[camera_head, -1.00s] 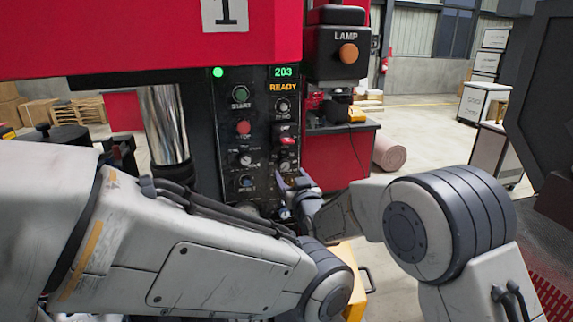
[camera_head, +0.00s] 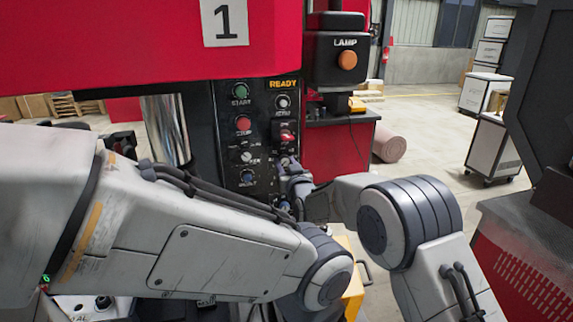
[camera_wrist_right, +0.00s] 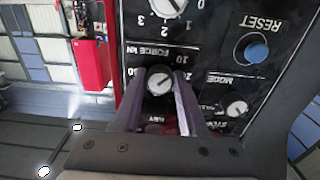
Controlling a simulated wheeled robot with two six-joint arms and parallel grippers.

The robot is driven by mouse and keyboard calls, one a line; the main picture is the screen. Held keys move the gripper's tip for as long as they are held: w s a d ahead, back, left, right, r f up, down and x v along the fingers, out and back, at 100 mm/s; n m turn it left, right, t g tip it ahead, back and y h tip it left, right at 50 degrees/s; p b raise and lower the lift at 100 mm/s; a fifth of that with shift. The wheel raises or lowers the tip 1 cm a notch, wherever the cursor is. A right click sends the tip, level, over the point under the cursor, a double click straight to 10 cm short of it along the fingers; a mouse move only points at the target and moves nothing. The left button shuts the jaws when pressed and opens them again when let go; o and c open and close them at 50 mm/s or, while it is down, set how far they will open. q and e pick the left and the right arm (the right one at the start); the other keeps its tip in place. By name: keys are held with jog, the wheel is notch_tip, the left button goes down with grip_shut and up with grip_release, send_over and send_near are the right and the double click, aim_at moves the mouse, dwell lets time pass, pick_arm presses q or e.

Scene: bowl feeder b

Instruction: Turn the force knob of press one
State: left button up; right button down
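The force knob (camera_wrist_right: 159,81), a small round silver knob with a pointer line, sits under the label FORCE KN in the right wrist view, where the panel appears upside down. My right gripper (camera_wrist_right: 162,80) has its two fingertips on either side of this knob, close to its edges. I cannot tell whether they press on it. In the head view my right gripper (camera_head: 290,168) is at the lower right of press one's black control panel (camera_head: 262,155) and hides the knob there. My left arm crosses the foreground, and its gripper is not in view.
The panel has a green START button (camera_head: 241,91), a red stop button (camera_head: 243,123) and other knobs close by. In the wrist view, a MODE knob (camera_wrist_right: 236,107), a blue RESET button (camera_wrist_right: 257,51) and a numbered dial (camera_wrist_right: 166,5) are near. A lamp box (camera_head: 337,60) overhangs at the upper right.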

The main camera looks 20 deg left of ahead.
jog(key=shift+f+m+b, duration=0.15)
jog(key=shift+m+b, duration=0.15)
jog(key=shift+b, duration=0.35)
jog(key=m+b, duration=1.2)
jog(key=b, duration=0.5)
jog(key=shift+m, duration=0.3)
jog(key=shift+m+b, duration=1.05)
jog(key=shift+m, duration=0.15)
jog(key=shift+r+m+b, duration=0.2)
jog(key=shift+m+b, duration=0.55)
jog(key=shift+m, duration=0.35)
jog(key=shift+c, duration=2.2)
grip_release()
jog(key=shift+d, duration=0.1)
